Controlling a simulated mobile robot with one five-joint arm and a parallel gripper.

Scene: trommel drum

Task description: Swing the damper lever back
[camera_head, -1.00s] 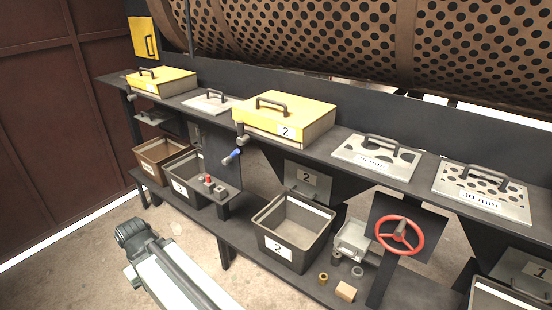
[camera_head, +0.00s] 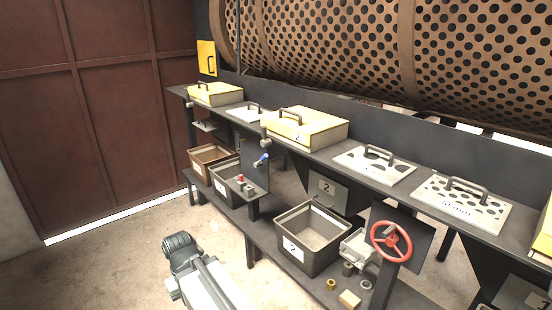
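A lever with a blue grip (camera_head: 262,159) sticks out at the front edge of the bench, below the larger yellow-lidded box. I take it for the damper lever; its pivot is too small to make out clearly. A part of my arm shows at the lower left, over the floor and well apart from the lever. My gripper's fingers do not show.
The long dark bench (camera_head: 330,165) carries yellow-lidded boxes (camera_head: 305,125) and screen plates (camera_head: 375,165). Below are a grey bin (camera_head: 310,238), a brown bin (camera_head: 207,165) and a red handwheel (camera_head: 391,243). A perforated drum (camera_head: 350,50) hangs behind. The floor at left is free.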

